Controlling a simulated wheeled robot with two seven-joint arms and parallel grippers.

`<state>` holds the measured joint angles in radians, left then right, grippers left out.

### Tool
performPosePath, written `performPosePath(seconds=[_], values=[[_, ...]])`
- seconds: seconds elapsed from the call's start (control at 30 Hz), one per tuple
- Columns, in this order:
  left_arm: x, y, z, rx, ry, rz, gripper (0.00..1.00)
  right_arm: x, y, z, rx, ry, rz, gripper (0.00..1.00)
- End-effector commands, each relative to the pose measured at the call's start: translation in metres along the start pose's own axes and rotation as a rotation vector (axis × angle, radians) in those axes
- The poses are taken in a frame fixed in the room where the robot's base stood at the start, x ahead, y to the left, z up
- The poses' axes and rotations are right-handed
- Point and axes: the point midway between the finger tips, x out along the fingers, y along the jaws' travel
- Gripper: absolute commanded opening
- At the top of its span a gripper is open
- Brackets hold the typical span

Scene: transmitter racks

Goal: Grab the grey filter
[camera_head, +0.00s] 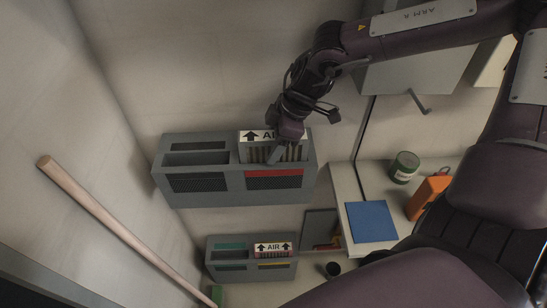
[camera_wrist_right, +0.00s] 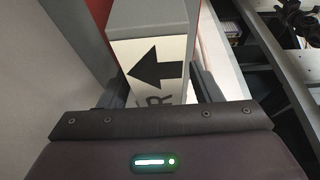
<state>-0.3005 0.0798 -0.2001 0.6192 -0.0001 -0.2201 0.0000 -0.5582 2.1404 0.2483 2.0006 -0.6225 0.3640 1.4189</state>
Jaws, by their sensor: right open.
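The grey filter (camera_head: 292,153), with a white label bearing a black arrow and "AIR", sits in the upper right slot of a grey wall unit (camera_head: 210,192). My right gripper (camera_head: 275,152) is at the front of this filter and covers part of its label. In the right wrist view, the filter's labelled end (camera_wrist_right: 150,62) lies between the two open fingers of the gripper (camera_wrist_right: 158,88). I cannot tell whether the fingers touch it. My left gripper is not in view.
A second grey unit (camera_head: 225,275) below holds another AIR-labelled filter (camera_head: 272,248). A wooden pole (camera_head: 100,212) slants at the left. A shelf at the right bears a green can (camera_head: 404,167), a blue panel (camera_head: 371,222) and an orange case (camera_head: 427,195).

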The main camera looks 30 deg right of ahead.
Motion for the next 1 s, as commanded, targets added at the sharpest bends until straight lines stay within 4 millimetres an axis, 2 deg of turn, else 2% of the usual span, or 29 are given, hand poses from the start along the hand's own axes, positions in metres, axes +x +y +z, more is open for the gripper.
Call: performPosePath(seconds=[0.07, 0.5, 0.83, 1.0], values=[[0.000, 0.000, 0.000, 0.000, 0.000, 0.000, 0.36, 0.000, 0.000, 0.000, 0.000, 0.000, 0.000, 0.58], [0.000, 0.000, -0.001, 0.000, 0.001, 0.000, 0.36, 0.000, 0.000, 0.000, 0.000, 0.000, 0.000, 0.02], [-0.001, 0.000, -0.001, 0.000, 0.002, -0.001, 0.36, -0.001, 0.000, -0.001, 0.000, 0.001, 0.000, 0.00], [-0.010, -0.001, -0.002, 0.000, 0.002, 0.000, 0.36, -0.006, 0.000, -0.003, 0.000, 0.000, 0.000, 0.00]])
